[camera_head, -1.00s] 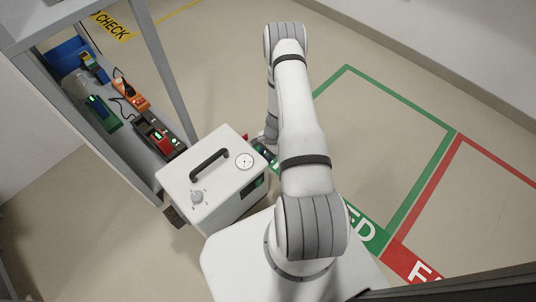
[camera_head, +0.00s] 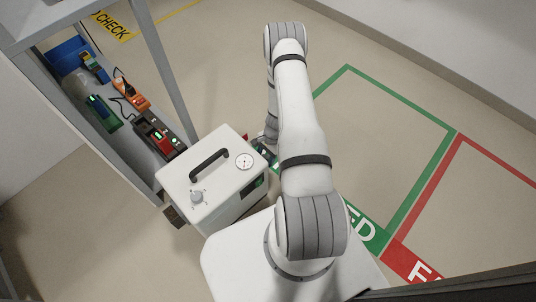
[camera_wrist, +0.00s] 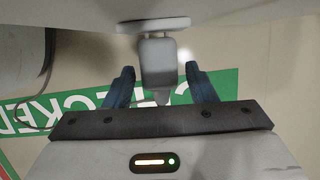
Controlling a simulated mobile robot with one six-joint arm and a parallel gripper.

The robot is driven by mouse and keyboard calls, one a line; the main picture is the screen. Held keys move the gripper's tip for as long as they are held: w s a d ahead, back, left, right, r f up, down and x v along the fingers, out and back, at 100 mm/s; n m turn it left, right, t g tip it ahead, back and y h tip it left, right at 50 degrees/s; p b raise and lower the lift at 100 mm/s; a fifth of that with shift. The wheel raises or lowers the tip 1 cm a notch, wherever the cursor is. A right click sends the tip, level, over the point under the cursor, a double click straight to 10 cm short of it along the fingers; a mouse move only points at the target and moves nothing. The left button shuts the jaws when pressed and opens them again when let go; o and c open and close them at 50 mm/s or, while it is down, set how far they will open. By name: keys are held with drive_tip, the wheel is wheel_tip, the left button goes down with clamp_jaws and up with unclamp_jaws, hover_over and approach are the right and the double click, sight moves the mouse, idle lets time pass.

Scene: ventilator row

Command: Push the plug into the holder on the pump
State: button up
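The pump (camera_head: 215,182) is a white box with a dark handle, a gauge and a knob, left of my arm in the head view. In the wrist view its pale side (camera_wrist: 240,14) fills the top edge. A grey plug (camera_wrist: 158,65) meets a pale rounded plate, seemingly the holder (camera_wrist: 155,24), on that side. How deep it sits I cannot tell. My gripper (camera_wrist: 159,70) has its two blue fingers on either side of the plug, with a gap on both sides. In the head view my arm mostly hides the gripper.
A grey shelf (camera_head: 150,170) with several devices stands left of the pump. A dark cable (camera_wrist: 48,85) hangs at left in the wrist view. Green (camera_head: 405,215) and red (camera_head: 455,150) floor markings lie right of my arm, where the floor is clear.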

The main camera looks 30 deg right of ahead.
drive_tip(key=shift+o, duration=0.6)
drive_tip(key=shift+s+a+f, duration=0.1)
drive_tip(key=shift+s+f, duration=0.05)
drive_tip(key=p+v, duration=0.2)
drive_tip(key=v, duration=0.6)
drive_tip(key=shift+p, duration=0.35)
drive_tip(key=w+a+r+n+p, duration=0.15)
drive_tip(key=r+p, duration=0.25)
drive_tip(key=r, duration=1)
drive_tip(key=a+r+n+t+h+p, duration=0.1)
drive_tip(key=a+r+n+p, duration=0.25)
drive_tip(key=r, duration=1.05)
drive_tip(key=w+a+r+n+p, duration=0.15)
drive_tip(key=r+p, duration=0.35)
drive_tip(key=r, duration=0.9)
drive_tip(key=s+a+r+n+t+p, duration=0.1)
drive_tip(key=s+r+p, duration=0.4)
drive_tip(key=r, duration=0.6)
drive_tip(key=s+a+r+n+h+p, duration=0.1)
drive_tip(key=s+a+r+n+p, duration=0.2)
drive_tip(key=s+r, duration=0.5)
drive_tip(key=s+a+r+n+t+h+p, duration=0.1)
drive_tip(key=s+r+n+p, duration=0.3)
drive_tip(key=r, duration=1.2)
drive_tip(key=s+a+p, duration=0.1)
drive_tip(key=s+p, duration=0.1)
drive_tip(key=s, duration=0.1)
drive_tip(key=shift+s+a+r+t+p, duration=0.25)
drive_tip(key=shift+s+a+t+p, duration=0.05)
drive_tip(key=shift+a, duration=0.1)
